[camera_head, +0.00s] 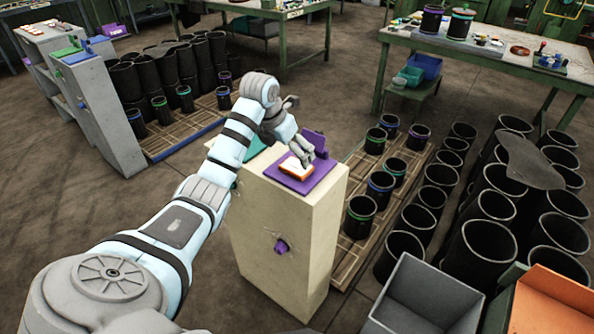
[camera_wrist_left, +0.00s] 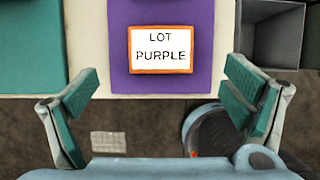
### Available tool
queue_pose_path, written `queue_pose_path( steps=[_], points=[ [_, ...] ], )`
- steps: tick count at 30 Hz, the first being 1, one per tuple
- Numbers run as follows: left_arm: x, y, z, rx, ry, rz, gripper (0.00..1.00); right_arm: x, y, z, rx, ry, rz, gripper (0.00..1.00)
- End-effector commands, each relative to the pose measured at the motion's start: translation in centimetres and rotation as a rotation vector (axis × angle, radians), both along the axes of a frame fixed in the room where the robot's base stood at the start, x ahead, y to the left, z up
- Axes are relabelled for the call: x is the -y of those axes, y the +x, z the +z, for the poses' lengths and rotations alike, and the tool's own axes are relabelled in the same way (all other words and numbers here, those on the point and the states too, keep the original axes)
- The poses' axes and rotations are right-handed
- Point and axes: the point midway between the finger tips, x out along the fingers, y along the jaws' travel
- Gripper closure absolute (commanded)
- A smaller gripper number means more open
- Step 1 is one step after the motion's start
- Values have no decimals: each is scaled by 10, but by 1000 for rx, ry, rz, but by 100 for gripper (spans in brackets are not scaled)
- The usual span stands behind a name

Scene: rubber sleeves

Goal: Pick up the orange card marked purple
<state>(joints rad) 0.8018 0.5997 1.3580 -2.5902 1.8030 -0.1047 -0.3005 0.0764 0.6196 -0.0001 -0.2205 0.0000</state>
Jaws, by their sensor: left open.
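The orange-edged card (camera_head: 296,168) lies flat on a purple holder (camera_head: 281,177) on top of a cream pedestal (camera_head: 297,228). In the left wrist view the card (camera_wrist_left: 160,50) reads "LOT PURPLE" on white, with the purple holder (camera_wrist_left: 195,83) around it. My left gripper (camera_head: 303,153) is above the holder, close to the card in the head view. In the left wrist view its fingers (camera_wrist_left: 160,105) are spread wide and empty, with the card ahead of and between them. My right gripper is not in view.
A teal panel (camera_wrist_left: 30,50) is left of the purple holder. Several black sleeves with coloured bands (camera_head: 383,182) stand on pallets to the right. A grey bin (camera_head: 425,290) and an orange bin (camera_head: 552,300) are at the front right. Grey stands (camera_head: 95,110) are at the left.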

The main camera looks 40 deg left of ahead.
Motion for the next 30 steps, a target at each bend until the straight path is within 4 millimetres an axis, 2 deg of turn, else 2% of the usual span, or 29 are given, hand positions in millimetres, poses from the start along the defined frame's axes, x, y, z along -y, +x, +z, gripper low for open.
queue_pose_path(
  steps=[10,17,20,27,30],
  points=[
    [1,20,-53,0,-2,0,6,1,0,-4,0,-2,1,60],
    [1,22,-58,2,0,0,6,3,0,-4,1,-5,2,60],
    [1,22,-58,2,0,0,19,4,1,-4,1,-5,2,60],
    [1,22,-58,2,0,0,57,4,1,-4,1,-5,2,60],
    [1,22,-57,2,0,0,57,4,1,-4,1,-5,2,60]
  ],
)
